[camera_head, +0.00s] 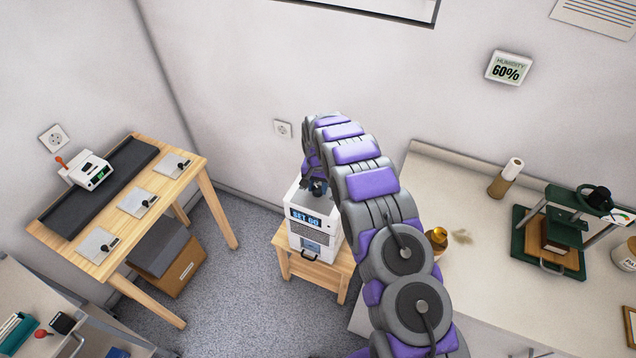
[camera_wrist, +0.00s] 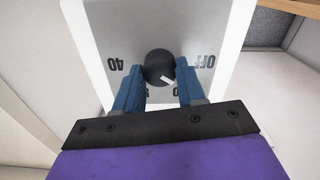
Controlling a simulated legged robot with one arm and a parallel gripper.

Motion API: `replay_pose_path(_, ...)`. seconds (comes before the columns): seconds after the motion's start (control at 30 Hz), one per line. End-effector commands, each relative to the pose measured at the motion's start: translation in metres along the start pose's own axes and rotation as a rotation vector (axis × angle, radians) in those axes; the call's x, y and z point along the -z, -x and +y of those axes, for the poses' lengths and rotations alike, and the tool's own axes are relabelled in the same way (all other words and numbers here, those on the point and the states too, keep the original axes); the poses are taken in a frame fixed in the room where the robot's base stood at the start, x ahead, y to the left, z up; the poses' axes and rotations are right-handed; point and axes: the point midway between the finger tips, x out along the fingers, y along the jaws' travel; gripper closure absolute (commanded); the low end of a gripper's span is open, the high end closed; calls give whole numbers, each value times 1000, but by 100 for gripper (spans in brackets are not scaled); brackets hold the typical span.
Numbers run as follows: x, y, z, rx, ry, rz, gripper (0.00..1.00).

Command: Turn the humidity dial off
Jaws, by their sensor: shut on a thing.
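A white box-shaped humidifier (camera_head: 326,236) stands on a small wooden stool, its blue display reading "SET 60". Its black round humidity dial (camera_wrist: 158,64) is on the top face in the wrist view. The label "40" is left of the dial and "OFF" is at the right; other markings below are partly hidden by my fingers. The dial's white pointer mark points to the lower right, below "OFF". My gripper (camera_wrist: 156,70) is shut on the dial, one blue finger on each side. In the head view my gripper (camera_head: 317,186) is over the humidifier top, and the dial is mostly hidden.
A wall display (camera_head: 508,68) reads "HUMIDITY 60%". A wooden table (camera_head: 190,168) with a dark mat stands at left, a cardboard box (camera_head: 175,270) beneath it. A counter (camera_head: 455,195) at right holds a green press (camera_head: 520,240), an amber jar (camera_head: 437,238) and a roll (camera_head: 506,178).

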Motion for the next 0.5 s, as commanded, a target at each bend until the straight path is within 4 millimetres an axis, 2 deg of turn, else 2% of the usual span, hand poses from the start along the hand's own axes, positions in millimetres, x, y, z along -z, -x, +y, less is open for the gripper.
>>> replay_pose_path(0.03,-5,-2,0,-4,43,-13,91)
replay_pose_path(0.5,-5,-2,0,-1,449,-13,91)
